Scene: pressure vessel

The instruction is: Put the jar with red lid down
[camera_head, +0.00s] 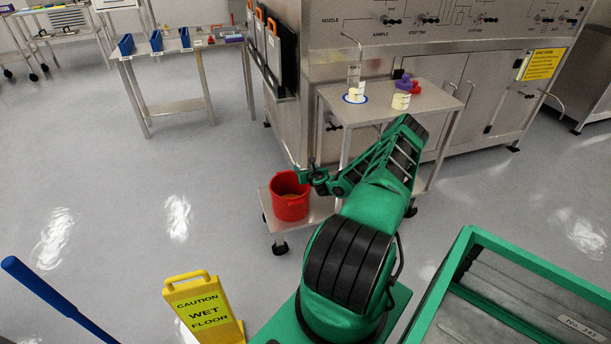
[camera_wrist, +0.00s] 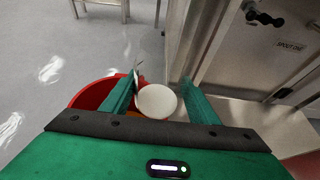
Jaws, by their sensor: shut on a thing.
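My gripper (camera_head: 306,175) is at the rim of a red bucket (camera_head: 290,207), seen from the head camera. In the wrist view my gripper (camera_wrist: 160,98) is shut on a white round thing (camera_wrist: 156,103), seen end-on between the green fingers. No red lid shows on it, so I cannot tell whether it is the jar with red lid. The red bucket (camera_wrist: 88,95) shows behind and below the left finger. On the steel cart's top (camera_head: 440,101), a small red thing (camera_head: 416,87) sits beside a purple one (camera_head: 403,82) and a pale jar (camera_head: 401,101).
The bucket stands on the cart's lower shelf (camera_head: 258,199). The large steel machine (camera_head: 460,70) is behind. A yellow wet-floor sign (camera_head: 203,308) stands at front left. Open floor lies left.

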